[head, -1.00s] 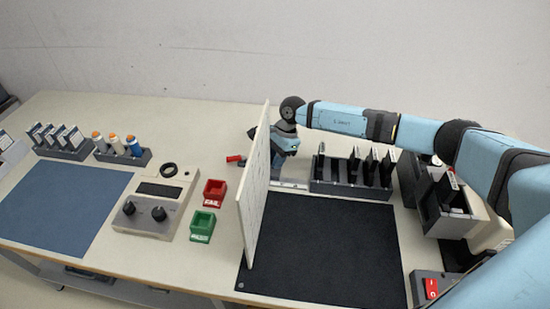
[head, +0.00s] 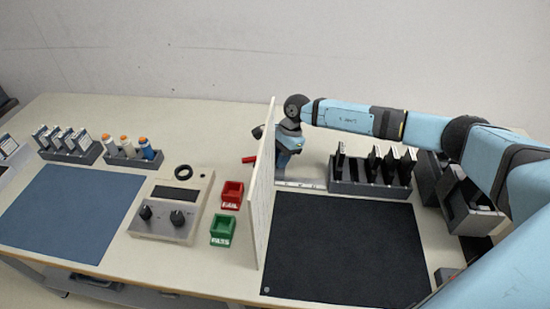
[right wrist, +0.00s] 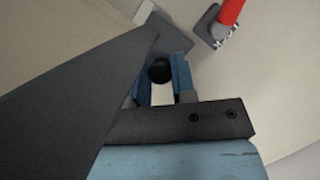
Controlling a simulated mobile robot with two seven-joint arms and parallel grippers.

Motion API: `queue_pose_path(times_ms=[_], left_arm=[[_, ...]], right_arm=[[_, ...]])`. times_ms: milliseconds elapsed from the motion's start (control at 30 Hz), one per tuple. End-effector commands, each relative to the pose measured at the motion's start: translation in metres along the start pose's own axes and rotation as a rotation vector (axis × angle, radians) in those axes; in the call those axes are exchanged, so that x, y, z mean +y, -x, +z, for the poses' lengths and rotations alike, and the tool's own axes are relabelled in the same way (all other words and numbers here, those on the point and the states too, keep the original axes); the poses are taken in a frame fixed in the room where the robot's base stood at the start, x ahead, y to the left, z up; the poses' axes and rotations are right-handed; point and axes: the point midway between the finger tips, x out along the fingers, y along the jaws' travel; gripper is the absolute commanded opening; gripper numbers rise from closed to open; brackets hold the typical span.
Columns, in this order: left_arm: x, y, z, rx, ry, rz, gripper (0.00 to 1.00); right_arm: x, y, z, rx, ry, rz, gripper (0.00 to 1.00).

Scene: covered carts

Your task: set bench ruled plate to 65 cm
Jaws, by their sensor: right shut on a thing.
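The ruled plate (head: 261,195) is a thin, pale upright board with faint marks on its left face. It stands just left of the black mat. A pale ruled strip (head: 305,184) lies flat on the bench to its right; its numbers are too small to read. My right gripper (head: 276,158) is behind the plate's far end, its fingers partly hidden in the head view. In the right wrist view its blue fingers (right wrist: 160,82) are shut on a black round knob (right wrist: 160,70). A red handle (head: 249,159) lies left of the plate. My left gripper is out of view.
A dark rack (head: 370,178) with upright black pieces stands right of the strip. The black mat (head: 340,240) is bare.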

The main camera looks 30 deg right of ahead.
Motion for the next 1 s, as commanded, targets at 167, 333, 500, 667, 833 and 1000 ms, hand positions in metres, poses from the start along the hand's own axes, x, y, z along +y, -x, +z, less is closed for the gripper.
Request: queue_pose_path(times_ms=[167,333,500,667,833,1000], left_arm=[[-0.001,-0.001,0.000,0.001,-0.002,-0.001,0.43],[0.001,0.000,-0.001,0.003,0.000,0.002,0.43],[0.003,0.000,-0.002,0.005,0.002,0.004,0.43],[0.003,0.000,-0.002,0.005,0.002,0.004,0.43],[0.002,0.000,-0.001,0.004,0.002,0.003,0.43],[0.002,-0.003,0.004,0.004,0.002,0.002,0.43]], right_arm=[[-0.001,0.001,0.000,-0.002,-0.001,-0.007,0.00],[-0.001,0.001,0.001,-0.004,0.001,-0.008,0.00],[-0.001,0.001,0.002,-0.004,0.001,-0.008,0.50],[-0.001,0.001,0.001,-0.003,0.001,-0.006,0.50],[0.000,0.004,0.000,-0.002,0.000,-0.005,0.50],[-0.001,0.026,0.000,-0.001,0.003,-0.008,0.50]])
